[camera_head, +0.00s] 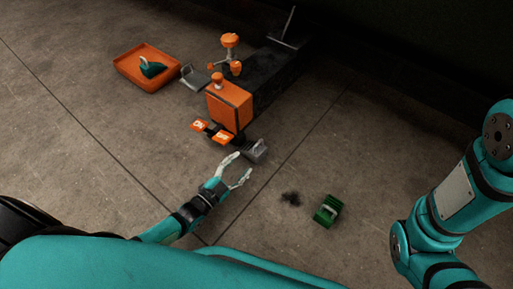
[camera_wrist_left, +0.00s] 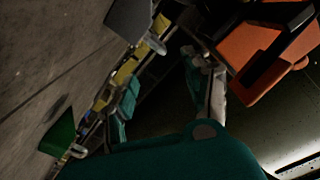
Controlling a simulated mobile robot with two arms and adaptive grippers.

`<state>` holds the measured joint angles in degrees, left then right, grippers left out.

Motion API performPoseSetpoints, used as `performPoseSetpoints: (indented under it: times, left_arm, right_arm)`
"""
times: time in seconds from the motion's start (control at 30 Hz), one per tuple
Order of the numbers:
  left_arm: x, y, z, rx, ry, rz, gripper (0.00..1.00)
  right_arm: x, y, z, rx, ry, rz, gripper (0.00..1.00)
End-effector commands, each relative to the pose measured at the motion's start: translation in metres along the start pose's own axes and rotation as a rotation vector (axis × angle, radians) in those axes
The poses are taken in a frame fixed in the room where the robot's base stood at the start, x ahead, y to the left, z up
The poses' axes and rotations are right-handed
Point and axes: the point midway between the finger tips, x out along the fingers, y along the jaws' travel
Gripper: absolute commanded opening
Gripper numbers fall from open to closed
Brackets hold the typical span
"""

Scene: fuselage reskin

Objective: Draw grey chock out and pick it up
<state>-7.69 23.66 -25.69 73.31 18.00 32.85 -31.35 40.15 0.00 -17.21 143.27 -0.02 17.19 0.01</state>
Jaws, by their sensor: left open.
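A grey chock (camera_head: 255,151) sits on the floor at the near end of an orange and black machine (camera_head: 229,107). It also shows at the top of the left wrist view (camera_wrist_left: 130,19). My left gripper (camera_head: 243,163) is open, its fingertips just short of the grey chock, with nothing visible between them. In the left wrist view its fingers (camera_wrist_left: 168,78) are spread. A second grey chock (camera_head: 193,77) is on the far left side of the machine. My right arm is at the right edge, its gripper out of view.
A green chock (camera_head: 327,210) lies on open floor to the right, beside a dark stain (camera_head: 291,198). An orange tray (camera_head: 128,70) at the upper left holds a dark green object (camera_head: 152,67). Orange pedal-like plates (camera_head: 199,125) stick out left of the machine.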

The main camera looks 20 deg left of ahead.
Motion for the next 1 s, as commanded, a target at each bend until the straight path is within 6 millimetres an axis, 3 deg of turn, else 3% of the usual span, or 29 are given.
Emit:
performPoseSetpoints:
  times: [0.03,0.3,0.5,0.7,1.0]
  left_arm:
    - [0.012,0.003,0.003,0.000,0.004,-0.002,0.51]
    - [0.065,0.003,0.004,-0.001,0.003,-0.002,0.51]
    - [0.093,0.002,0.003,-0.001,0.002,-0.001,0.51]
    - [0.105,0.001,0.001,-0.001,-0.001,0.000,0.51]
    - [0.106,0.001,0.000,-0.001,-0.001,0.000,0.51]
  right_arm:
    - [-0.010,-0.002,-0.004,0.000,0.000,0.000,0.78]
    - [-0.037,-0.008,-0.013,0.000,0.000,0.000,0.78]
    - [-0.051,-0.011,-0.018,0.000,0.000,0.000,0.78]
    - [-0.056,-0.012,-0.020,0.000,0.000,0.000,0.78]
    - [-0.056,-0.011,-0.019,0.000,-0.001,0.000,0.78]
